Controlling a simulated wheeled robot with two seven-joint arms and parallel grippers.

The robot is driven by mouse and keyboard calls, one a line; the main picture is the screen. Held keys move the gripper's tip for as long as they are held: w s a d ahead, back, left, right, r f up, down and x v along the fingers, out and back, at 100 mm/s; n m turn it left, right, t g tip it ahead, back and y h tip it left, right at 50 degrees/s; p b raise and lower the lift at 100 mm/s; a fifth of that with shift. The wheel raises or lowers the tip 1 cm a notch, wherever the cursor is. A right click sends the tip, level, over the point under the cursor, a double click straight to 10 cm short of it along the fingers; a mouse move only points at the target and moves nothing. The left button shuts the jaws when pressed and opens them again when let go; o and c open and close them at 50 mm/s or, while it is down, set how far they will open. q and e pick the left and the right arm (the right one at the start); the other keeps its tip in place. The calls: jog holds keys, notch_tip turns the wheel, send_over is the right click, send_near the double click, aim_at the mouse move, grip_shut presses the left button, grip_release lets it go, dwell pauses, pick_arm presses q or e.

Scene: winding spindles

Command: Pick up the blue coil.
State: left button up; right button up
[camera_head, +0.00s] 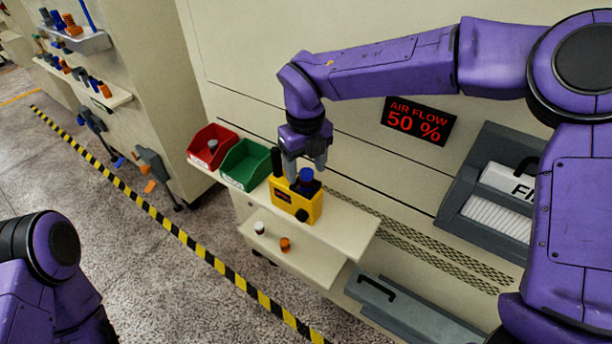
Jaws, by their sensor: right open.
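The blue coil (306,175) stands at the top of a yellow box-shaped device (295,203) on the upper shelf of the machine. My right gripper (305,170) points down over the device, with its fingers apart at the coil. I cannot tell whether the fingers touch the coil or stand just behind it. The left arm shows only in part at the lower left, and its gripper is out of view.
A red bin (201,158) and a green bin (236,183) stand left of the device. A lower shelf (272,237) holds a white spool (259,228) and an orange spool (285,244). The upper shelf (345,232) is clear right of the device. Tool shelves stand at upper left.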

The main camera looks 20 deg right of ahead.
jog(key=f, duration=0.2)
jog(key=shift+w+d+f, duration=0.1)
jog(key=shift+w+f, duration=0.25)
jog(key=shift+w, duration=0.05)
jog(key=shift+s, duration=0.1)
jog(key=shift+s+d, duration=0.1)
jog(key=shift+s, duration=0.1)
jog(key=shift+s+r, duration=0.1)
jog(key=shift+c, duration=0.8)
jog(key=c, duration=1)
